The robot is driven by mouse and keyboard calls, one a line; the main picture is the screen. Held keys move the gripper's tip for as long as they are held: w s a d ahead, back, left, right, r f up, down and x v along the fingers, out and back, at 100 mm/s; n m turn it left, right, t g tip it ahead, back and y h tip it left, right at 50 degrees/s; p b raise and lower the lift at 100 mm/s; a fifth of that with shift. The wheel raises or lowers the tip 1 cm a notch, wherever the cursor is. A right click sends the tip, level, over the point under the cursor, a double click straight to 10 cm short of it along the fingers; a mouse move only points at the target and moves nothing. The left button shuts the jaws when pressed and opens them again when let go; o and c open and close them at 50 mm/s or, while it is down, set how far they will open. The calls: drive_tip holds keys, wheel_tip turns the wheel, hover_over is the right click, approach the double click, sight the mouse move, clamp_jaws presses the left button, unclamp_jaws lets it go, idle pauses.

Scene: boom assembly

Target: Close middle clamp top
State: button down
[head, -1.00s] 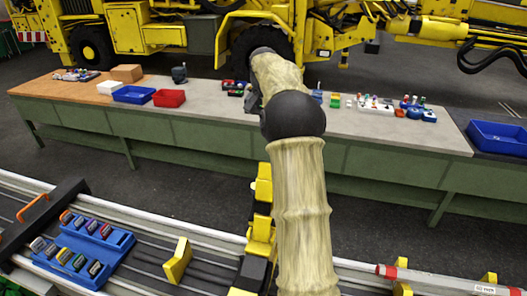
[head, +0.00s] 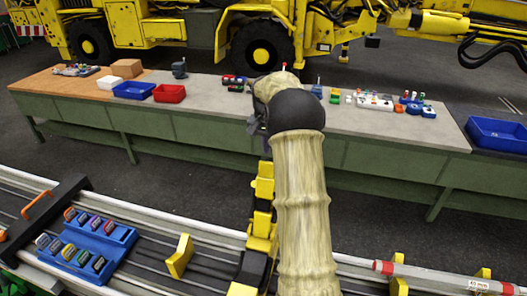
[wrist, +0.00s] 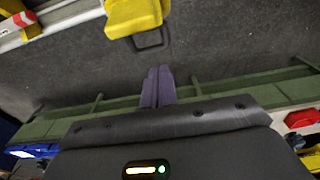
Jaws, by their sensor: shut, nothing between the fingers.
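Yellow clamp parts (head: 262,190) stand in a column on the boom rail in the head view, just left of my arm, which covers part of that area. I cannot tell for certain which is the middle clamp top. In the wrist view a yellow clamp part (wrist: 135,16) with a dark loop below it shows at the top edge. My gripper (wrist: 158,72) shows there as two purple fingers, shut together and empty. The fingertips are apart from the yellow part in the picture, a little below it.
A long green bench (head: 200,130) with bins and small parts runs behind the rail. A blue holder (head: 88,248) with several small coloured pieces sits on the rail at left. Dark floor is clear between bench and rail.

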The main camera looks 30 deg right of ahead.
drive_tip(key=shift+f+p, duration=0.35)
drive_tip(key=shift+f, duration=0.4)
drive_tip(key=s+a, duration=0.1)
drive_tip(key=p, duration=0.1)
drive_tip(key=s+a+p, duration=0.1)
drive_tip(key=shift+s+a+r, duration=0.25)
drive_tip(key=shift+s+a, duration=0.05)
drive_tip(key=shift+a, duration=0.05)
drive_tip(key=shift+s+f, duration=0.1)
